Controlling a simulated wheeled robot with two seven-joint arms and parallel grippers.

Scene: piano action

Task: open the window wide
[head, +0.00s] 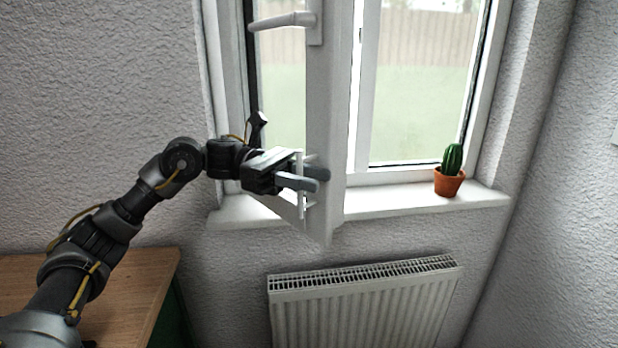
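The white window sash (332,110) stands swung into the room, its near vertical edge toward me. Its white handle (285,20) sticks out sideways, roughly level, at the top of the view. My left gripper (308,179) is at the lower part of the sash, well below the handle. Its two grey fingers are spread apart, with a thin white strip showing between them. The fingertips overlap the sash frame; I cannot tell whether they touch it. My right gripper is not in view.
A cactus in an orange pot (449,181) stands on the right of the white sill (390,204). A white radiator (365,300) is below on the wall. A wooden tabletop (150,268) is at lower left. Open space lies in front of the wall left of the window.

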